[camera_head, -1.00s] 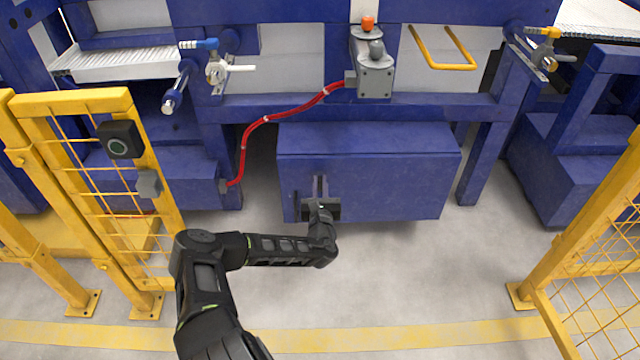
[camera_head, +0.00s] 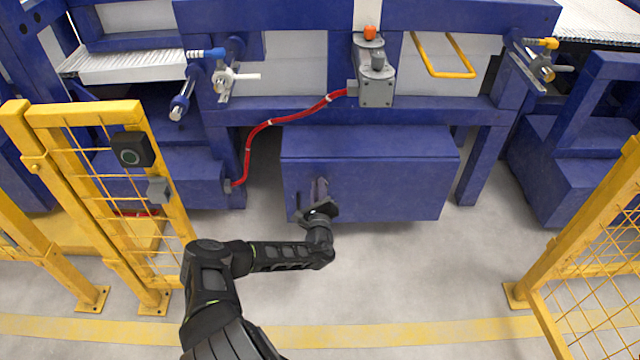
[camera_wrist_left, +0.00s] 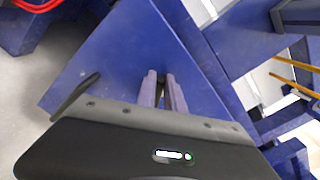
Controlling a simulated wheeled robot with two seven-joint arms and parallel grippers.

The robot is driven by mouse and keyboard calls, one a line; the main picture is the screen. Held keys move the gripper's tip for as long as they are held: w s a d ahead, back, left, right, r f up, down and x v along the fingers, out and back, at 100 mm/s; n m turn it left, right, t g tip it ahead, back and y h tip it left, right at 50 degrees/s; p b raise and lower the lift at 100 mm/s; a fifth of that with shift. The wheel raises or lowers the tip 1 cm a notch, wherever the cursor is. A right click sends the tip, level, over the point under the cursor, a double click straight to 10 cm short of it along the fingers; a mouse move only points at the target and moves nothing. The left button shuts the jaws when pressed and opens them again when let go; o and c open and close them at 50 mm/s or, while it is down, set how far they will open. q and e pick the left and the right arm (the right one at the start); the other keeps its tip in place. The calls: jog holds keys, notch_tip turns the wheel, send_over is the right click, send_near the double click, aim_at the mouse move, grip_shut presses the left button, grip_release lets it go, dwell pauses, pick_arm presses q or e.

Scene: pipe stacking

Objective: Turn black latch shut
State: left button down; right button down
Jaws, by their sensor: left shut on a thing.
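A blue cabinet (camera_head: 400,175) stands low under the machine frame. My left gripper (camera_head: 319,188) is at the lower left of its front face, its fingers pointing at the face. In the left wrist view the two fingers (camera_wrist_left: 163,90) are close together, with the cabinet front behind them. The gripper is shut on the black latch, which is mostly hidden by the fingers and palm. A thin dark bar (camera_wrist_left: 75,97) sticks out left of the palm in the wrist view; I cannot tell whether it belongs to the latch. My right gripper is not in view.
A yellow fence (camera_head: 100,190) stands at the left and another (camera_head: 590,230) at the right. A red cable (camera_head: 290,118) runs to a grey switch box (camera_head: 376,85) above the cabinet. The floor (camera_head: 430,280) before the cabinet is clear.

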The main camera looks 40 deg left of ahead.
pick_arm(q)
jog(key=n, duration=0.3)
jog(key=f+n, duration=0.1)
jog(key=n, duration=0.1)
jog(key=shift+s+a+n, duration=0.25)
jog(key=shift+n, duration=0.05)
jog(key=n, duration=0.4)
jog(key=shift+f+n, duration=0.35)
jog(key=shift+n, duration=0.05)
jog(key=c, duration=1.4)
grip_release()
jog(key=shift+c, duration=0.2)
jog(key=p+v, duration=0.2)
jog(key=v, duration=0.5)
jog(key=shift+s+d, duration=0.25)
jog(key=shift+s, duration=0.05)
